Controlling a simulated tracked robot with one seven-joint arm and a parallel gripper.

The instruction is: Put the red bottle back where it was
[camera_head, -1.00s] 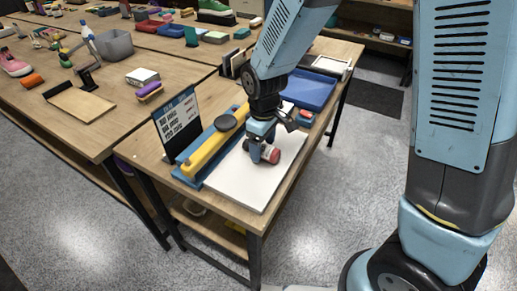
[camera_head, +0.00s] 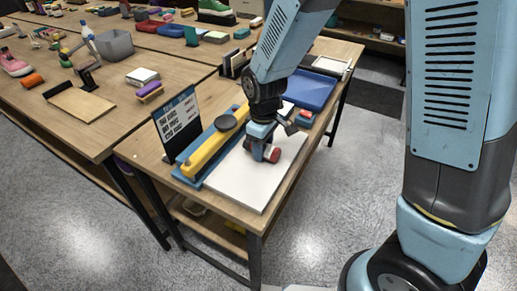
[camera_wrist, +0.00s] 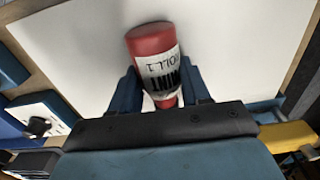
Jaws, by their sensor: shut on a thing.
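The red bottle (camera_wrist: 150,42) has a white label with black lettering and is tilted between the fingers of my gripper (camera_wrist: 160,95) in the wrist view. My gripper is shut on it, with one blue finger on each side. In the head view the red end of the bottle (camera_head: 274,155) shows below my gripper (camera_head: 262,148). A white board (camera_head: 245,185) lies beneath them on the near table. I cannot tell whether the bottle touches the board.
A blue and yellow tool (camera_head: 205,157) and a black sign with white writing (camera_head: 178,124) stand left of the board. A blue tray (camera_head: 309,90) lies behind it. A second table (camera_head: 60,125) on the left holds shoes and brushes. The board's front part is bare.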

